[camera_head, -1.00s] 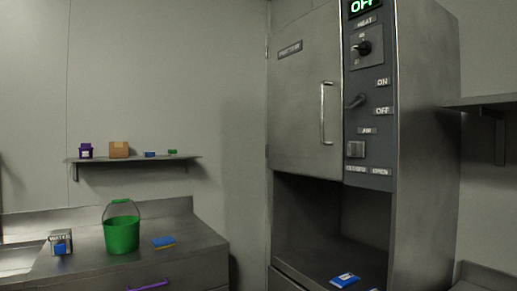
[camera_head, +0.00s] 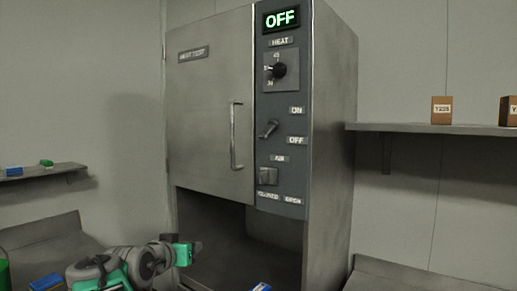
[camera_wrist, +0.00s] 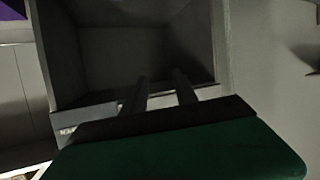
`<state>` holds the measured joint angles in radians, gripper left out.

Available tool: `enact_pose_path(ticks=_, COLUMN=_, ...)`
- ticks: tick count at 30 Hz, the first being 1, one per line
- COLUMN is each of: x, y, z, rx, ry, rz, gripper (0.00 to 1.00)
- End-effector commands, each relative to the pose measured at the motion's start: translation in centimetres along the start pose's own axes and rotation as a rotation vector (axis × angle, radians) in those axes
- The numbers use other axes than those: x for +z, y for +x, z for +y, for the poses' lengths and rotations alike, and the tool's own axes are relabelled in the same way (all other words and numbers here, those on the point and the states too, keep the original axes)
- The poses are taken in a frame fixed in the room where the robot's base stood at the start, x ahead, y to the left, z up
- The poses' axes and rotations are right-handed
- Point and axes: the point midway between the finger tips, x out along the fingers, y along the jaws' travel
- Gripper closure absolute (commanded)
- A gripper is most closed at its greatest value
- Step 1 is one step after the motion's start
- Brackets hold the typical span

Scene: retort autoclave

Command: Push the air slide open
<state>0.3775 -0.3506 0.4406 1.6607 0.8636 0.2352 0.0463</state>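The air slide (camera_head: 268,176) is a small grey block on the dark control panel of the steel cabinet, under the AIR label (camera_head: 280,158). It sits at the left, above the CLOSED label (camera_head: 268,195), with the OPEN label (camera_head: 293,200) to its right. My gripper (camera_head: 196,247) is low and to the left of the slide, in front of the cabinet's open lower bay, well apart from the slide. In the wrist view, my gripper's two grey fingers (camera_wrist: 160,84) stand apart with nothing between them. The slide cannot be made out in the wrist view.
The steel cabinet (camera_head: 333,150) has a closed door with a vertical handle (camera_head: 235,137) left of the panel. The toggle lever (camera_head: 268,130) and heat knob (camera_head: 279,70) are above the slide. A shelf (camera_head: 430,128) holds boxes at right. A blue packet (camera_head: 262,287) lies in the bay.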

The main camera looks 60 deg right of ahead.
Motion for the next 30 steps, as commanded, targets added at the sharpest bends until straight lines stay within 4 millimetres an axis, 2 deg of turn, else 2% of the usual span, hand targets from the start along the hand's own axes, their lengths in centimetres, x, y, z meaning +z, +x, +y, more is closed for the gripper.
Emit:
enact_pose_path(ticks=1, x=-6.2, y=0.1, z=4.0, rx=0.114, ry=0.054, rz=0.079, gripper=0.65)
enact_pose_path(ticks=3, x=-11.1, y=0.1, z=8.9, rx=0.255, ry=0.111, rz=0.181, gripper=0.65)
enact_pose_path(ticks=6, x=-15.0, y=-0.7, z=13.7, rx=0.395, ry=0.156, rz=0.278, gripper=0.65)
enact_pose_path(ticks=9, x=-16.4, y=-1.0, z=15.8, rx=0.456, ry=0.172, rz=0.318, gripper=0.65)
enact_pose_path(ticks=11, x=-16.6, y=-0.6, z=16.4, rx=0.466, ry=0.174, rz=0.325, gripper=0.65)
enact_pose_path(ticks=18, x=-17.8, y=3.2, z=18.6, rx=0.465, ry=0.174, rz=0.321, gripper=0.65)
enact_pose_path(ticks=24, x=-18.3, y=5.2, z=19.5, rx=0.46, ry=0.174, rz=0.322, gripper=0.65)
enact_pose_path(ticks=30, x=-18.2, y=5.5, z=19.4, rx=0.458, ry=0.174, rz=0.322, gripper=0.65)
